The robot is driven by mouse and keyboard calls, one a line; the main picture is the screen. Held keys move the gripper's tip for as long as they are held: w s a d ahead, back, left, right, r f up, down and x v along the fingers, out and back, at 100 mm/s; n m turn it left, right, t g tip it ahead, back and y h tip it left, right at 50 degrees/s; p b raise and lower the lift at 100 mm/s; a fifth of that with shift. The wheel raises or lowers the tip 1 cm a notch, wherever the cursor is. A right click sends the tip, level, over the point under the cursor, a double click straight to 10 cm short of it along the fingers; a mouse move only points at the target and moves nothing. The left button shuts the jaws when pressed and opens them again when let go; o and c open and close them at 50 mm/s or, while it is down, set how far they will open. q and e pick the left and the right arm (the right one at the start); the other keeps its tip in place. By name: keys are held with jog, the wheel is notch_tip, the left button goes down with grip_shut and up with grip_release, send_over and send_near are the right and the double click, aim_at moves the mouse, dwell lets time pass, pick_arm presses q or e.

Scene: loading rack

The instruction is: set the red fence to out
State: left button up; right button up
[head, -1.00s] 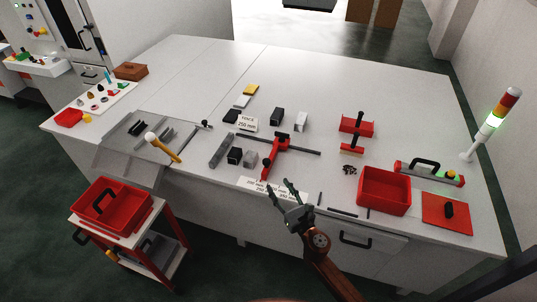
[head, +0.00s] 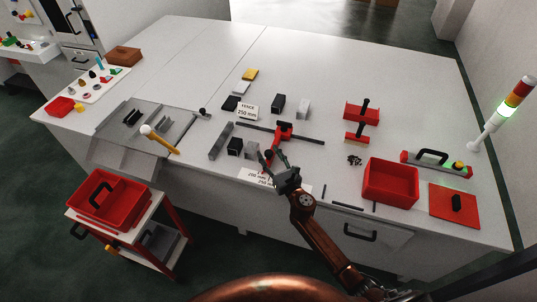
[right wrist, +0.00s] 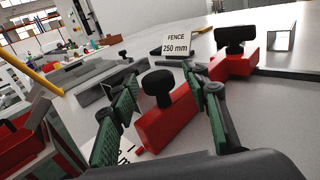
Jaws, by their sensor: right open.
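The red fence (head: 284,128) sits across a dark rail (head: 312,140) on the white table, its near arm coming toward the front edge. In the right wrist view its near red bar (right wrist: 180,122) carries a black knob (right wrist: 158,88), and a second black knob tops the far red block (right wrist: 234,66). My right gripper (head: 272,157) is open over the near end and partly hides it. In the wrist view the green-padded fingers (right wrist: 166,88) stand either side of the near bar and knob, not visibly closed on them. My left gripper is not in view.
A sign (head: 247,111) reads "FENCE 250 mm". A printed scale label (head: 256,176) lies at the front edge, partly covered by my arm. Dark and grey blocks (head: 235,146) stand left of the fence. A red bin (head: 391,183) stands to the right.

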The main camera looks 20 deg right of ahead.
jog(key=shift+w, duration=0.15)
jog(key=shift+a, duration=0.1)
jog(key=c, duration=0.6)
grip_shut()
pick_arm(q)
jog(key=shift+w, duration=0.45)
